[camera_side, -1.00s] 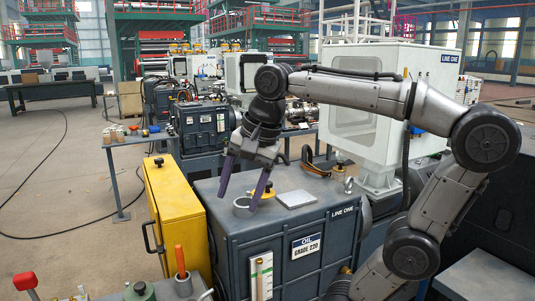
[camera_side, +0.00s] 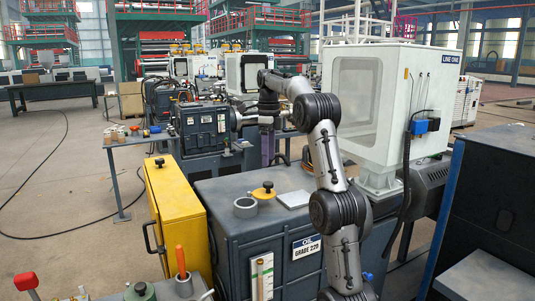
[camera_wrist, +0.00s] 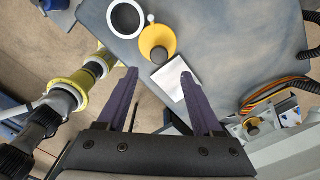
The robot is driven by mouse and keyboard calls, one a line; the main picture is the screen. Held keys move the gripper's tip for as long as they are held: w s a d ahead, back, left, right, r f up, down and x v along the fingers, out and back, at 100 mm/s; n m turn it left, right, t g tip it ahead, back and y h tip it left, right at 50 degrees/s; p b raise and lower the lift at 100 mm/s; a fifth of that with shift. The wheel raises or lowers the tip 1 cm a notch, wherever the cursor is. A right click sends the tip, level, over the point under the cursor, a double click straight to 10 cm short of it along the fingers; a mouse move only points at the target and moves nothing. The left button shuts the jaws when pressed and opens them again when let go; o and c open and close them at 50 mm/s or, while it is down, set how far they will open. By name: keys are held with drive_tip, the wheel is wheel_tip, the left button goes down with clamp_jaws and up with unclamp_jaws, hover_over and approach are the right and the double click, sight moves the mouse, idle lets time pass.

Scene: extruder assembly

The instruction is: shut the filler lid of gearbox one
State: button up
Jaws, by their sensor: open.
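Gearbox one appears to be the dark grey box (camera_side: 225,240) with the oil gauge. On its top is the round filler neck (camera_side: 245,207), open; its dark hole also shows in the wrist view (camera_wrist: 127,18). The yellow filler lid (camera_side: 263,192) with a black knob sits beside the neck, off the hole; it also shows in the wrist view (camera_wrist: 158,37). My gripper (camera_side: 268,160) has purple fingers, spread and empty, above and behind the lid. In the wrist view (camera_wrist: 158,74) the lid appears beyond the fingertips, apart from them.
A pale flat plate (camera_side: 293,199) lies on the box top beside the lid. A yellow cabinet (camera_side: 178,215) stands to the left. A white LINE ONE hopper (camera_side: 358,100) rises at the right.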

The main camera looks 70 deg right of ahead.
sight(268, 183)
drive_tip(key=shift+f, duration=3.95)
drive_tip(key=shift+f, duration=0.1)
drive_tip(key=c, duration=0.8)
drive_tip(key=shift+a, duration=0.1)
drive_tip(key=shift+c, duration=0.2)
